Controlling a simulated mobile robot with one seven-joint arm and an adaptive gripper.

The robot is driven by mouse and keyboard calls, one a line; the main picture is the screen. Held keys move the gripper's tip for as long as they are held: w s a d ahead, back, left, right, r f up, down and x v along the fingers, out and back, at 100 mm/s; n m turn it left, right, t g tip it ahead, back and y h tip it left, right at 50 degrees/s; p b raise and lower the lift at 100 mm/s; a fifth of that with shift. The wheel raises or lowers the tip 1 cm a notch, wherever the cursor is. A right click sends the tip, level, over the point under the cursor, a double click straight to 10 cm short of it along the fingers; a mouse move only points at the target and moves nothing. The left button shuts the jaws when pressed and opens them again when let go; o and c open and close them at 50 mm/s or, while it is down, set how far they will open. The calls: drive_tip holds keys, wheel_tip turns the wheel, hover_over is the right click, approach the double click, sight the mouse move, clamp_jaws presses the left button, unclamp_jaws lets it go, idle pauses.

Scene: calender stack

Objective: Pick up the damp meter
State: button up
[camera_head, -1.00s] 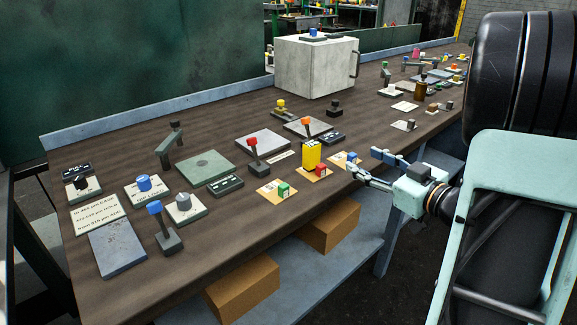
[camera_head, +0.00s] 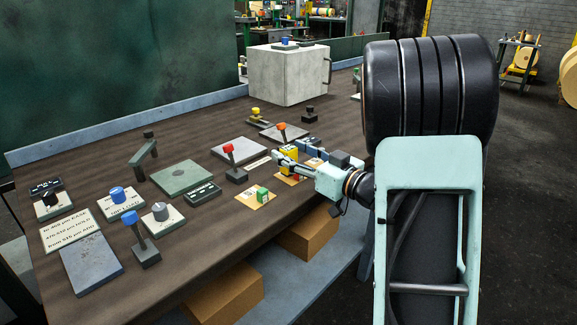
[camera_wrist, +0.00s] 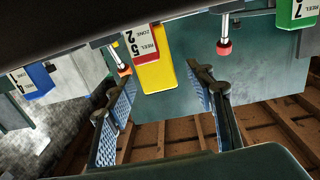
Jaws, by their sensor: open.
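The upright yellow block (camera_head: 288,160), which I take to be the damp meter, stands on the bench among small coloured blocks on cards. In the wrist view the yellow block (camera_wrist: 157,74) shows at the top, between and beyond the fingertips. My gripper (camera_head: 291,151) is at the block in the head view, its fingers partly covering it. In the wrist view my gripper (camera_wrist: 163,80) has its fingers spread wide with a gap between them. I cannot tell whether a finger touches the block.
A green block (camera_head: 262,194) on a card stands close in front. A red-knobbed lever (camera_head: 231,158) stands to the left, an orange-knobbed one (camera_head: 282,131) behind. Numbered blue (camera_wrist: 35,82) and green (camera_wrist: 297,13) blocks flank in the wrist view. A large pale box (camera_head: 288,75) stands farther back.

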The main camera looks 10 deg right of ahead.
drive_tip(key=shift+x, duration=0.8)
drive_tip(key=shift+c, duration=0.5)
clamp_jaws()
drive_tip(key=shift+r, duration=0.15)
